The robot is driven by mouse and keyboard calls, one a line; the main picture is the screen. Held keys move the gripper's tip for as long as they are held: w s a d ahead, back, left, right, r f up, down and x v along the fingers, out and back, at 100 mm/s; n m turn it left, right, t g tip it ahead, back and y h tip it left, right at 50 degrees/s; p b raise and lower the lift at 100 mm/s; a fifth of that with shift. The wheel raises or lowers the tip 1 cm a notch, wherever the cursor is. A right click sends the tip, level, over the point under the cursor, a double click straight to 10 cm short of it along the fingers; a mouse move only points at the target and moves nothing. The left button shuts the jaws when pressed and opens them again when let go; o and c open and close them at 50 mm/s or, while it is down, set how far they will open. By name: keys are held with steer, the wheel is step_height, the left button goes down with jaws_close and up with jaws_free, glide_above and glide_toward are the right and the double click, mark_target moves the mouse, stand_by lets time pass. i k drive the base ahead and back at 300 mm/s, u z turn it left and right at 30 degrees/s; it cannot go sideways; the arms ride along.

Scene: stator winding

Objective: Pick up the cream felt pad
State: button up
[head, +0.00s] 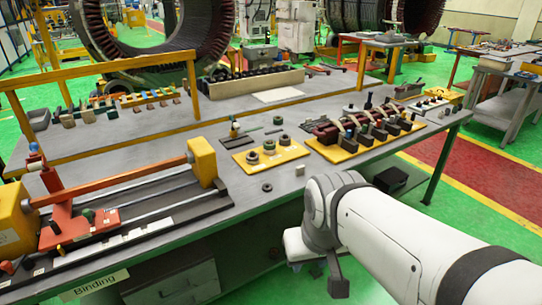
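A flat cream sheet (278,95) lies on the back part of the workbench, in front of a long tray. A small cream block (299,169) sits near the bench's front edge. I cannot tell from this view which of them is felt. My arm comes in from the lower right, and its wrist is in front of the bench edge. A dark grey end part (338,277), perhaps my gripper, hangs below the wrist, apart from both cream pieces. Its fingers cannot be made out, and nothing held is visible.
Yellow trays with dark rings (270,156) and with coils and blocks (365,134) stand on the bench. An orange and yellow winding fixture (120,205) fills the left. A yellow rail frame (100,68) rises behind it. Bare bench top surrounds the small block.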

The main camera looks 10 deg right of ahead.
mark_target(300, 171)
steer(key=z, duration=0.05)
steer(key=i, duration=1)
steer(key=u, duration=0.05)
